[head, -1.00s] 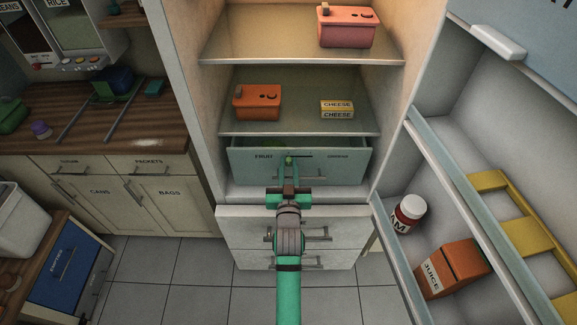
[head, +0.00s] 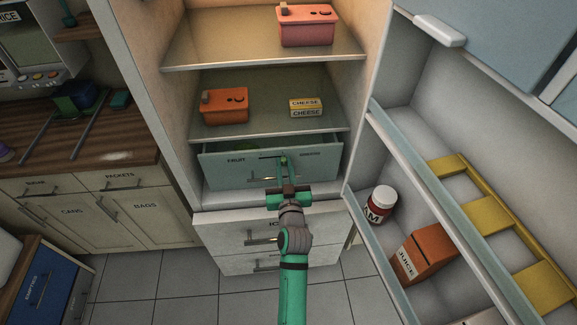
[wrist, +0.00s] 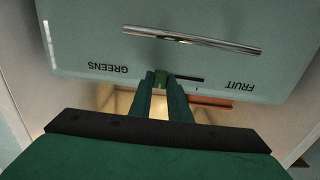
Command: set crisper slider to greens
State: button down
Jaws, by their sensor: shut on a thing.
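The crisper drawer (head: 222,172) is a pale blue-green front low in the fridge, marked FRUIT at left and GREENS at right. It also shows upside down in the wrist view (wrist: 90,40), with GREENS at left and FRUIT at right. My gripper (head: 284,162) is at the drawer front, shut on the slider's small tab (wrist: 162,77), which the fingers partly hide. The dark slot shows from the fingers towards FRUIT, so the tab sits near its GREENS end. Whether it is at the very end is hidden.
An orange box (head: 224,106) and cheese (head: 306,107) are on the shelf above; a pink box (head: 307,26) is higher. The open door at right holds a jam jar (head: 380,205) and juice (head: 424,254). A metal handle (wrist: 190,39) is close to the slot.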

jog(key=shift+d, duration=0.25)
jog(key=c, duration=1.6)
grip_release()
jog(key=shift+c, duration=0.2)
jog(key=shift+a, duration=0.1)
jog(key=s+d, duration=0.2)
jog(key=s, duration=0.8)
jog(key=shift+s, duration=0.35)
jog(key=shift+a, duration=0.15)
